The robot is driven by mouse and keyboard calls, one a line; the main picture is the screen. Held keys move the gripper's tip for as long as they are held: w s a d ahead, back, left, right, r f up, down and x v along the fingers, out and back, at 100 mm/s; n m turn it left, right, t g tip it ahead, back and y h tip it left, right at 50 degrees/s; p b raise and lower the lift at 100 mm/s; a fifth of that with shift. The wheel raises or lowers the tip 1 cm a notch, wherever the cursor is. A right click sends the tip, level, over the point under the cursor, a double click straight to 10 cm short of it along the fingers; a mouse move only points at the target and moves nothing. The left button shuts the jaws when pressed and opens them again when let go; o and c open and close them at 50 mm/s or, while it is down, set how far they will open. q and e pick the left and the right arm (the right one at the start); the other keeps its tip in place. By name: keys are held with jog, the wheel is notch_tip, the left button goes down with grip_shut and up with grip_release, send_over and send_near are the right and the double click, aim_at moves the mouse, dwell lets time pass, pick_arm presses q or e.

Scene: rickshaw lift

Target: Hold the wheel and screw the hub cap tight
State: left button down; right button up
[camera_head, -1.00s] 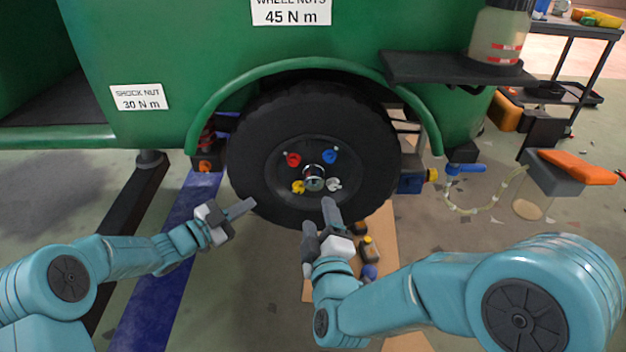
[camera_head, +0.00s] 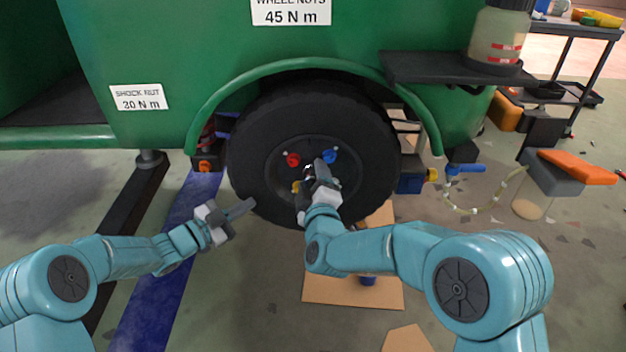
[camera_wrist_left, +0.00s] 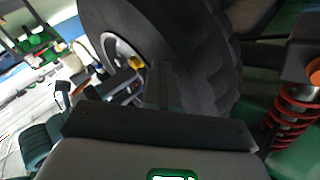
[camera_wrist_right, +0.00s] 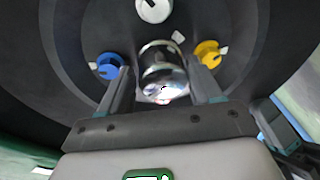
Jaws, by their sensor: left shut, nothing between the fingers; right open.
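The black wheel (camera_head: 250,150) stands upright under the green fender and fills the upper part of the left wrist view (camera_wrist_left: 190,50). The chrome hub cap (camera_wrist_right: 163,72) is at the wheel's centre, mostly hidden by my right gripper in the head view. My right gripper (camera_head: 312,184) is open, its fingers on either side of the hub cap in the right wrist view; I cannot tell whether they touch it. My left gripper (camera_head: 240,209) is shut and empty, beside the wheel's lower left edge; I cannot tell whether it touches the tyre.
Red (camera_head: 293,160), blue (camera_head: 330,156), yellow (camera_wrist_right: 207,53) and white (camera_wrist_right: 154,10) nuts surround the hub cap. A black shelf (camera_head: 450,68) with a bottle (camera_head: 500,38) juts out at upper right. A blue-handled valve (camera_head: 465,168) with a hose is right of the wheel. Cardboard (camera_head: 350,290) lies on the floor below.

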pick_arm(q)
jog(key=shift+w+r, duration=0.25)
jog(key=shift+r, duration=0.1)
pick_arm(e)
jog(key=c, duration=0.7)
